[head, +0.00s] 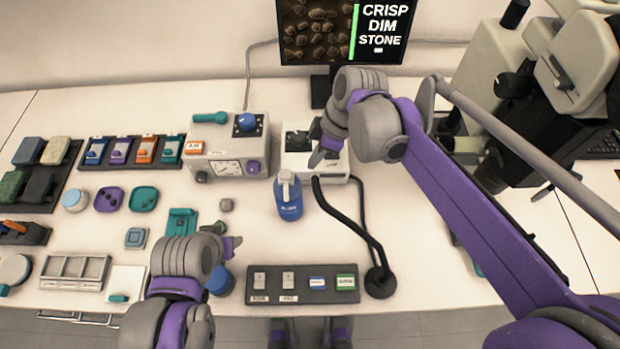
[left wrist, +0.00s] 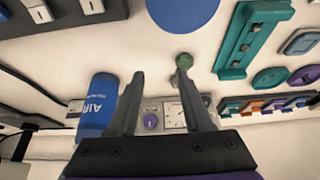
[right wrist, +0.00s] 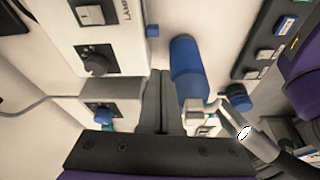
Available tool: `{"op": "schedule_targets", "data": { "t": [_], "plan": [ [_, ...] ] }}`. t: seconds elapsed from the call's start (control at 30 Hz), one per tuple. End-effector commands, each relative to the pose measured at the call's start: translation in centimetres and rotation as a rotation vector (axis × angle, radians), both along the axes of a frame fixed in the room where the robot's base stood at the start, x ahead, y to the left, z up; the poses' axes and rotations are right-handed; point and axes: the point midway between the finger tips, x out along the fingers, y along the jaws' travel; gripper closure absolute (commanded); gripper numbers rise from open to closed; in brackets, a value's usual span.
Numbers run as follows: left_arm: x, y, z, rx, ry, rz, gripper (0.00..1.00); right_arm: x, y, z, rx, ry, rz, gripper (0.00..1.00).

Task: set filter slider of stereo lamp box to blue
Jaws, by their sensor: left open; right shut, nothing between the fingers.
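The stereo lamp box (head: 297,167) is a white box at the back middle, partly hidden behind my right gripper. In the right wrist view the lamp box (right wrist: 113,50) shows LAMP lettering, a black knob (right wrist: 96,62) and a rocker switch (right wrist: 90,15). A small blue tab (right wrist: 152,31) sticks out at its side; I cannot tell whether it is the filter slider. My right gripper (head: 317,160) is shut and empty, just over the lamp box's front; its fingers (right wrist: 160,76) point beside the box. My left gripper (head: 236,244) is open and empty over the front table (left wrist: 156,75).
A blue bottle (head: 288,200) stands close in front of the lamp box. The white gauge box (head: 227,165) is to its left. A black curved stand (head: 380,281), a switch strip (head: 300,297) and the microscope (head: 560,75) are around. The monitor (head: 345,30) reads CRISP DIM STONE.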

Motion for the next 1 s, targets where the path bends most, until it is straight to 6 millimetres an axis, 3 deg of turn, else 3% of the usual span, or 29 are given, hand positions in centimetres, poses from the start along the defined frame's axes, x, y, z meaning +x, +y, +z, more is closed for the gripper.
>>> {"op": "schedule_targets", "data": {
  "t": [0.2,0.67,1.0],
  "plan": [
    [-0.1,0.0,-0.5,0.000,0.002,0.000,0.50,1.1,1.8,-0.5,0.019,-0.001,0.134,1.00],
    [-0.1,0.0,-0.6,0.000,0.002,0.000,0.50,1.1,2.0,-1.1,0.019,-0.002,0.140,1.00],
    [-0.2,0.0,-1.3,0.000,0.004,0.000,0.50,1.1,4.1,-7.1,0.019,-0.003,0.141,1.00]
  ]
}}
